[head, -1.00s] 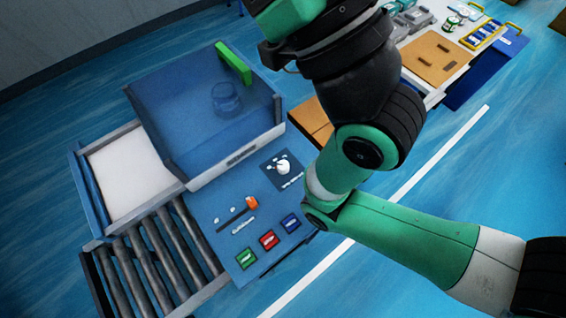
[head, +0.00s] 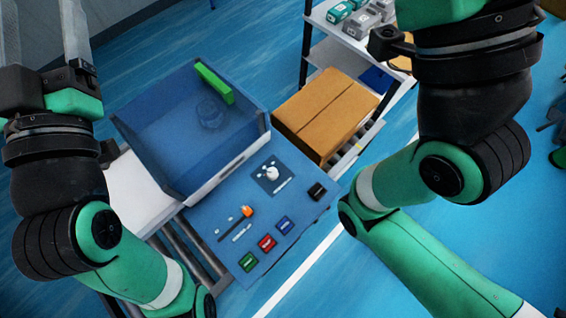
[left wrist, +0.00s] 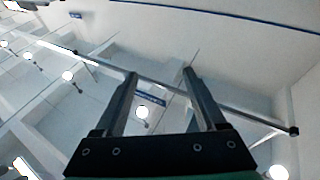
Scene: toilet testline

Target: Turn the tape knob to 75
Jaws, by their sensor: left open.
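The tape knob is probably the white knob (head: 271,173) with a pointer on a dark square dial plate (head: 265,181) on the blue control panel (head: 208,201). White marks surround it, but its numbers are too small to read. Nothing touches the knob. In the left wrist view my left gripper (left wrist: 160,72) is open and empty, its two fingers pointing up towards the ceiling. In the head view my left arm stands at the left edge, away from the knob. My right arm is at the right; its gripper is not in view.
The panel also carries an orange-tipped lever (head: 246,211) and green (head: 248,262), red (head: 267,243), blue (head: 285,225) and black (head: 317,190) buttons. A blue open bin (head: 228,165) stands behind the knob. A cardboard box (head: 325,110) sits behind right.

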